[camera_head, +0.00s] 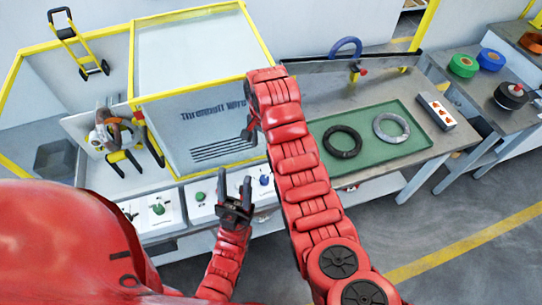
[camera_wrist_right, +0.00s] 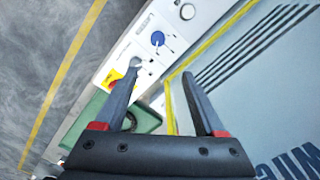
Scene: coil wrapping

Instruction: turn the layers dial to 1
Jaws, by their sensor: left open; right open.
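The front panel carries a blue dial (camera_head: 264,180) on the right and green dials (camera_head: 157,209) (camera_head: 199,196) to its left. In the right wrist view the blue dial (camera_wrist_right: 157,38) shows beyond my fingertips, with small marks and lettering too small to read surely. I cannot tell from the lettering which one is the layers dial. My right gripper (camera_head: 249,128) is open and empty in front of the machine's clear face; its spread fingers also show in the wrist view (camera_wrist_right: 162,70), apart from the dial. My left gripper (camera_head: 235,186) is open and empty just before the panel, between the green and blue dials.
The wrapping machine (camera_head: 200,55) with yellow edges stands behind the panel. On the bench to the right, a green tray (camera_head: 375,171) holds a black coil (camera_head: 342,142) and a grey coil (camera_head: 391,128).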

